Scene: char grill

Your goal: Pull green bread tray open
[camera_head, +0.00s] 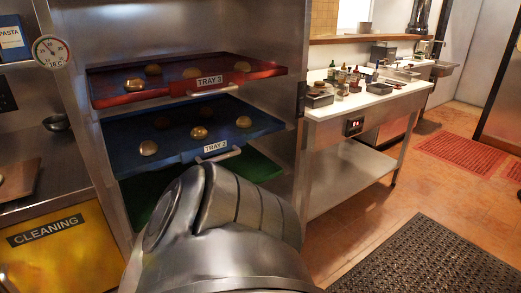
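The green bread tray (257,167) is the lowest of three trays in the metal rack. Only its right part and a dark strip at its left show. The blue tray labelled TRAY 2 (262,123) and my arm hide its middle, its front handle and whatever lies on it. A large grey arm link of mine fills the bottom centre, in front of the green tray. I cannot tell which arm it is. Neither gripper shows, so I cannot see any contact with the tray.
The red tray labelled TRAY 3 (118,95) is above the blue one; both carry buns. A steel counter (42,150) and yellow CLEANING panel (60,255) stand left. A worktable (350,166) stands right of the rack. A black floor mat (430,262) lies at lower right.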

